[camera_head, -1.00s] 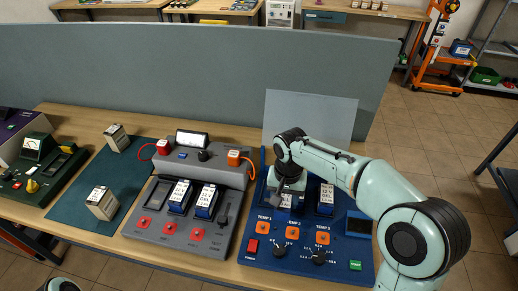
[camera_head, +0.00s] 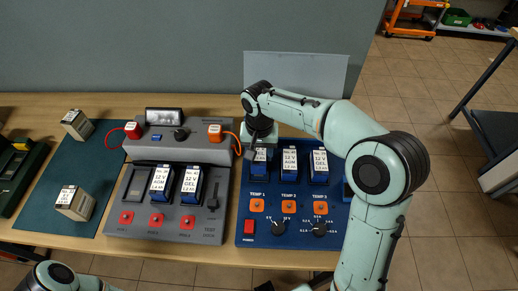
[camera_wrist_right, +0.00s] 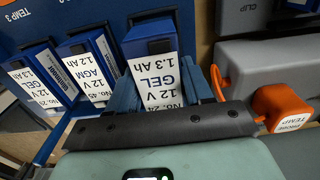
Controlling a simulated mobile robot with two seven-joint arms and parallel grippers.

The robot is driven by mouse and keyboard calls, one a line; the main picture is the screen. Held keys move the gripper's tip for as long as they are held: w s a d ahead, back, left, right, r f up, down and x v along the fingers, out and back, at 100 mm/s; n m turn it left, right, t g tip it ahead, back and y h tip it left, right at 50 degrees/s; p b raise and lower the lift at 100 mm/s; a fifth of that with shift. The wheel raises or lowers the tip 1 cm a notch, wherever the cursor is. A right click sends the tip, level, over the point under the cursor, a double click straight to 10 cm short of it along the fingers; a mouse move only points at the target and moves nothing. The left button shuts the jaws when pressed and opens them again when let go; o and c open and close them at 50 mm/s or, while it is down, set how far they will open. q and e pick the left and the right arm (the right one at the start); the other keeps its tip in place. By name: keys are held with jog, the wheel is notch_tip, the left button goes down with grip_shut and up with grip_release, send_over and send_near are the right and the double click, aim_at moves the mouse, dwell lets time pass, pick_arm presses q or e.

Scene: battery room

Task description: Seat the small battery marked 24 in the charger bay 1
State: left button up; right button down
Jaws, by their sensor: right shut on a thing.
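The small blue battery marked 24 (camera_head: 261,167) has a white "12 V GEL 1.3 Ah" label, which shows large in the right wrist view (camera_wrist_right: 153,66). My right gripper (camera_head: 258,150) is shut on it, with blue fingers on both sides in the wrist view (camera_wrist_right: 160,88). The battery is over or in the leftmost bay of the blue charger (camera_head: 262,239), in line with the TEMP 1 button (camera_head: 257,205). Whether it is fully down I cannot tell; the gripper hides its top. My left gripper is out of view; part of its arm shows at lower left.
A grey unit (camera_head: 205,232) with two batteries and an orange plug (camera_head: 215,133) with a cable stand left. Two beige blocks (camera_head: 75,203) (camera_head: 77,125) stand on a green mat (camera_head: 98,180).

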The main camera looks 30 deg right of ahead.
jog(key=shift+f+b, duration=0.7)
jog(key=shift+f, duration=0.6)
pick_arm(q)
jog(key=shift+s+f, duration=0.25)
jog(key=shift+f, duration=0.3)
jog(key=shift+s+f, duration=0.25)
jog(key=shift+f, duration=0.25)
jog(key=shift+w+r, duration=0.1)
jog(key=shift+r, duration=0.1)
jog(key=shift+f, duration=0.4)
pick_arm(e)
jog(key=shift+f, duration=0.6)
jog(key=c, duration=0.7)
grip_release()
jog(key=shift+c, duration=0.2)
